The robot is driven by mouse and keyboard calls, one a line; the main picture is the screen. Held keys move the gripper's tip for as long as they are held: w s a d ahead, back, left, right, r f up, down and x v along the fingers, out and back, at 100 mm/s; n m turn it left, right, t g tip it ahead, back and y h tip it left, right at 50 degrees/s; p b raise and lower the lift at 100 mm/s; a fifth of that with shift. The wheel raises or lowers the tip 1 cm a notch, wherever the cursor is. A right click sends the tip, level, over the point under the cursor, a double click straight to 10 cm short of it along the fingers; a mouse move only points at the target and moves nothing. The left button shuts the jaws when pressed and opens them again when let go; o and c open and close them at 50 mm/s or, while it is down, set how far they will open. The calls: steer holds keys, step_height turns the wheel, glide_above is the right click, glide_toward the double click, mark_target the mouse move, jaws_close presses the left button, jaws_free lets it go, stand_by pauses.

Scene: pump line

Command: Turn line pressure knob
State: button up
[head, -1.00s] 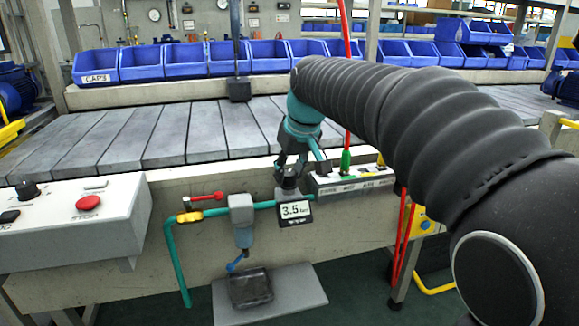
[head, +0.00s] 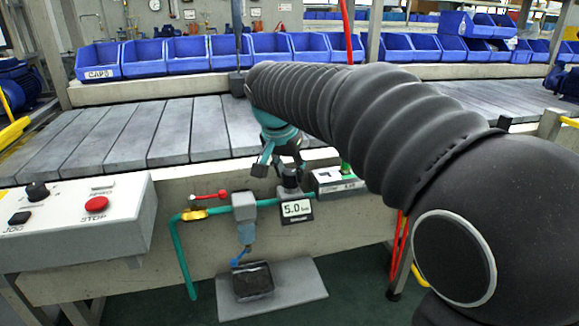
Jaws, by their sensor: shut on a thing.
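The line pressure knob (head: 290,181) is a dark knob on top of the pressure regulator on the green pipe. The regulator's display (head: 297,209) reads 5.0, with a small unit that looks like "bar". My gripper (head: 281,171), teal and dark grey, points down from above and is shut on the knob. Its fingers hide part of the knob's top. My black ribbed arm reaches in from the right.
The yellow valve (head: 193,214) with a red lever and the grey filter bowl (head: 244,216) sit left along the pipe. A black tray (head: 252,281) stands below. A control box (head: 70,220) is at left; a manifold box (head: 335,180) stands close on the right.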

steer(key=shift+a+m+g+h, duration=0.1)
steer(key=shift+m+g+h, duration=0.2)
steer(key=shift+m, duration=0.7)
steer(key=shift+f, duration=0.1)
steer(key=o, duration=1.1)
steer(key=shift+o, duration=0.2)
steer(key=v, duration=1.2)
steer(key=shift+s, duration=0.1)
